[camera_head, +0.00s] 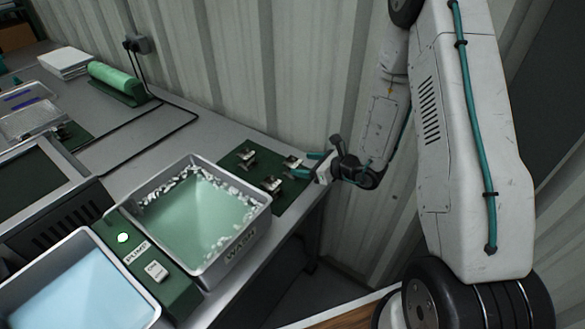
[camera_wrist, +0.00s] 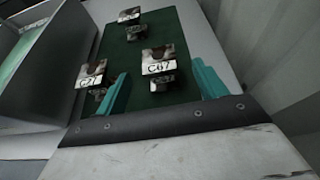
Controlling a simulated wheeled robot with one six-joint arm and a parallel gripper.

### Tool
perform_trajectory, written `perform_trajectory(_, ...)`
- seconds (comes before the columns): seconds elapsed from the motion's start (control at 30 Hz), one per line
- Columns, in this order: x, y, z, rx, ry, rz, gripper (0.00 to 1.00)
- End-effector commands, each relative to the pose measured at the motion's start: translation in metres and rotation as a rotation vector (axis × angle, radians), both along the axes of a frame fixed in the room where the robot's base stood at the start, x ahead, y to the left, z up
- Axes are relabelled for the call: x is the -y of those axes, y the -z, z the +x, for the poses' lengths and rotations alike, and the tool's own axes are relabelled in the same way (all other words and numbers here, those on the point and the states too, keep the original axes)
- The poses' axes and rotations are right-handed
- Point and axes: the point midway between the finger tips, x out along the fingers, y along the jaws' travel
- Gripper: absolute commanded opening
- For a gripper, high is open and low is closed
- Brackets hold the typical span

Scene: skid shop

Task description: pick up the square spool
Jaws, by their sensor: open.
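Three small metallic pieces with white label cards sit on a dark green mat (camera_head: 297,187). The nearest to my gripper (camera_head: 306,164) is the right piece (camera_head: 293,162); in the wrist view its card (camera_wrist: 159,68) looks like "C47". Another piece (camera_head: 271,183) is near the wash tray, and a third (camera_head: 246,156) is farther left. Which of them is the square spool I cannot tell for sure. My gripper is open, its teal fingers apart. In the wrist view the "C47" piece shows between and beyond the fingertips; no contact is visible.
The wash tray (camera_head: 258,216), holding green liquid with white foam, stands beside the mat. A green pump box (camera_head: 178,291) and a blue-filled tray (camera_head: 134,287) are nearer. A corrugated wall (camera_head: 250,75) rises close behind the bench. The bench ends just right of the mat.

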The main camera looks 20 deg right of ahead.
Motion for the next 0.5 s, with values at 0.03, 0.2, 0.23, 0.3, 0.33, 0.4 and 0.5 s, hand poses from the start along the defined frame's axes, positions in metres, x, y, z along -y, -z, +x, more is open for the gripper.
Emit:
perform_trajectory(0.03, 0.000, 0.004, 0.002, -0.005, 0.008, 0.002, 0.71)
perform_trajectory(0.2, -0.010, 0.011, 0.016, -0.005, 0.012, 0.002, 0.71)
perform_trajectory(0.23, -0.012, 0.012, 0.018, -0.005, 0.012, 0.002, 0.71)
perform_trajectory(0.3, -0.015, 0.014, 0.022, -0.005, 0.010, 0.002, 0.71)
perform_trajectory(0.33, -0.017, 0.014, 0.024, -0.005, 0.010, 0.002, 0.71)
perform_trajectory(0.4, -0.021, 0.016, 0.029, -0.006, 0.010, 0.001, 0.71)
perform_trajectory(0.5, -0.032, 0.018, 0.040, -0.005, 0.008, 0.002, 0.71)
